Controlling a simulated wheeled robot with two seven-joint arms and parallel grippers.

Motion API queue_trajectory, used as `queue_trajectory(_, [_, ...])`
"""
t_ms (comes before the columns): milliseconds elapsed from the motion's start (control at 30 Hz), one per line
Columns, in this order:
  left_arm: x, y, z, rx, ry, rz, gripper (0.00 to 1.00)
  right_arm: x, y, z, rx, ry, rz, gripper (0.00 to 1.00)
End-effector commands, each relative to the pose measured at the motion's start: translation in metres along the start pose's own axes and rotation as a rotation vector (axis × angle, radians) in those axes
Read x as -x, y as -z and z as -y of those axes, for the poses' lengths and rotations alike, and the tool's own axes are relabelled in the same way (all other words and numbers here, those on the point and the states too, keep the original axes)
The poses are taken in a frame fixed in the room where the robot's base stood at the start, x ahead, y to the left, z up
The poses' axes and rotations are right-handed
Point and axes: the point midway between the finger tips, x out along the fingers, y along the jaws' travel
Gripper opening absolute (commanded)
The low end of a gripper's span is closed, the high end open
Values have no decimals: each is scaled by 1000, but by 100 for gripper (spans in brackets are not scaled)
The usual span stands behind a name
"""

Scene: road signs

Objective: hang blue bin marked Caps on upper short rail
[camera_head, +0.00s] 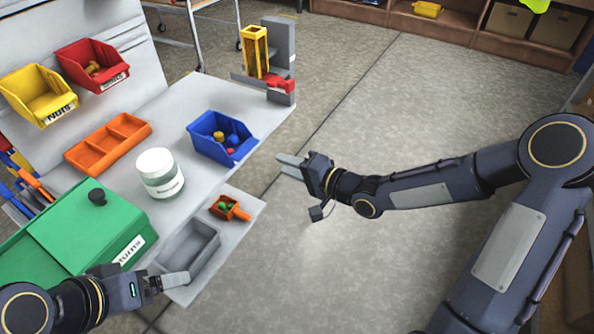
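The blue bin (207,146) stands on the grey bench top with small yellow, blue and red pieces in it. I cannot read a Caps label on it. My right gripper (287,165) is to the right of the bin, off the bench edge, apart from it; its two light fingers look parted with nothing between them. My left gripper (177,280) is low at the left, by the grey tray; its fingers overlap, so its opening is unclear. The pale back panel (60,25) rises at the upper left; I cannot clearly pick out the short rail on it.
A yellow Nuts bin (38,94) and a red bin (92,66) are on the panel. An orange tray (108,142), white jar (160,172), green box (75,232), grey tray (188,250) and orange scoop (229,208) crowd the bench. A yellow holder (254,52) stands at its far corner.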

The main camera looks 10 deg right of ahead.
Motion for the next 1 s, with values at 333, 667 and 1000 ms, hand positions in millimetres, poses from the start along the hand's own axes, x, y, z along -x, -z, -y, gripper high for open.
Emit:
queue_trajectory(333, [-12,-6,5,0,0,-1,90,-23,-15,3,-169,189,55,31])
queue_trajectory(667, [-17,-8,8,0,0,-1,90,-46,-16,7,-167,185,53,31])
queue_trajectory(1000, [-16,-8,8,0,0,0,90,-46,-15,7,-167,183,53,31])
